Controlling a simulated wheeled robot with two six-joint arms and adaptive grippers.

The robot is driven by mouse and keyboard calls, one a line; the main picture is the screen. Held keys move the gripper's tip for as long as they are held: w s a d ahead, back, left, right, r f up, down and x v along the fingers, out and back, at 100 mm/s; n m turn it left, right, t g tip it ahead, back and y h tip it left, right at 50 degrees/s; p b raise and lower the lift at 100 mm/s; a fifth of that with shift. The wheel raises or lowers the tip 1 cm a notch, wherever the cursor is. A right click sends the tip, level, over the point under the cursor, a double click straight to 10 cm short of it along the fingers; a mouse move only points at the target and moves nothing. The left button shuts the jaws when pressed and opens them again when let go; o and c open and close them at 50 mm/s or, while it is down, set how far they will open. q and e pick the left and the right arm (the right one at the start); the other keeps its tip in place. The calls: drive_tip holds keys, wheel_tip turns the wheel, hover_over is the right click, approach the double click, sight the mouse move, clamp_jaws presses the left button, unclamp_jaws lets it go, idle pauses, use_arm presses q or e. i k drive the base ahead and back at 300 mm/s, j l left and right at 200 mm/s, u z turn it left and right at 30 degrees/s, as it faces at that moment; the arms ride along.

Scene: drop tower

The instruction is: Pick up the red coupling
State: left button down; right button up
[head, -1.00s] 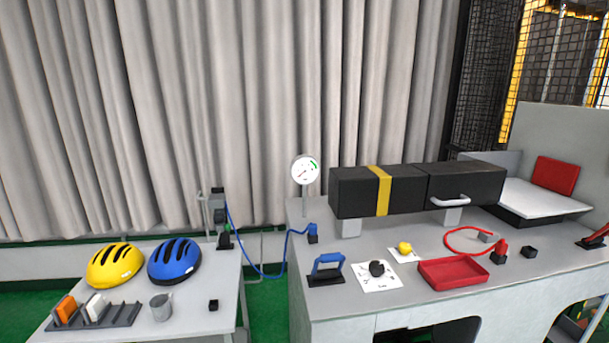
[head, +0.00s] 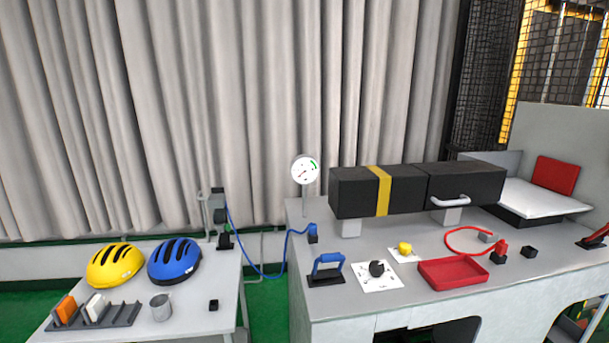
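The red coupling (head: 501,247) stands upright in a small black holder (head: 498,258) on the right-hand grey bench. A red hose (head: 462,232) curves away from it to the left, near a small grey block (head: 487,237). Neither of my grippers shows in the head view.
A red tray (head: 454,283) lies in front and left of the coupling, with a black block (head: 529,252) to its right. Behind is a long black box (head: 345,193) with a handle. A blue coupling (head: 313,229) and a blue-handled tool (head: 327,266) stand left. Helmets lie on the left table.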

sight(501, 249)
drive_tip(key=z, duration=1.45)
drive_tip(key=u, duration=1.8)
drive_tip(key=l, duration=0.85)
drive_tip(key=i+l, duration=0.15)
drive_tip(key=l, duration=0.65)
